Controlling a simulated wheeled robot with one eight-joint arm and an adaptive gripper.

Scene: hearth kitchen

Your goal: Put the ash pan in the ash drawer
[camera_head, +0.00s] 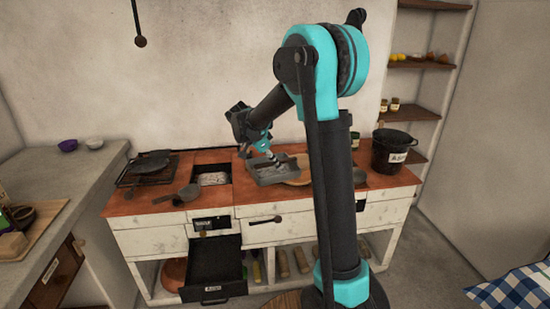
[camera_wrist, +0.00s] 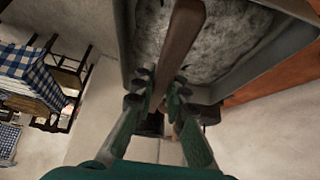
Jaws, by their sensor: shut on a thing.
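The ash pan (camera_head: 262,179) is a grey, shallow, square-cornered pan over the right part of the red worktop; I cannot tell whether it touches it. In the wrist view the ash pan (camera_wrist: 298,48) shows close up, with pale grey ash inside. My gripper (camera_wrist: 165,88) is shut around its brown handle (camera_wrist: 181,38). In the head view my gripper (camera_head: 264,146) is at the pan, and its fingertips are too small to make out. The ash drawer (camera_head: 213,268) is a black, labelled drawer, pulled out open at the stove's lower front; its inside looks dark and empty.
The worktop has an open hatch with ash (camera_head: 213,178), a small dark pan (camera_head: 187,194) and a grate with a skillet (camera_head: 150,162). A black bucket (camera_head: 390,153) stands at right. Floor in front is partly clear.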

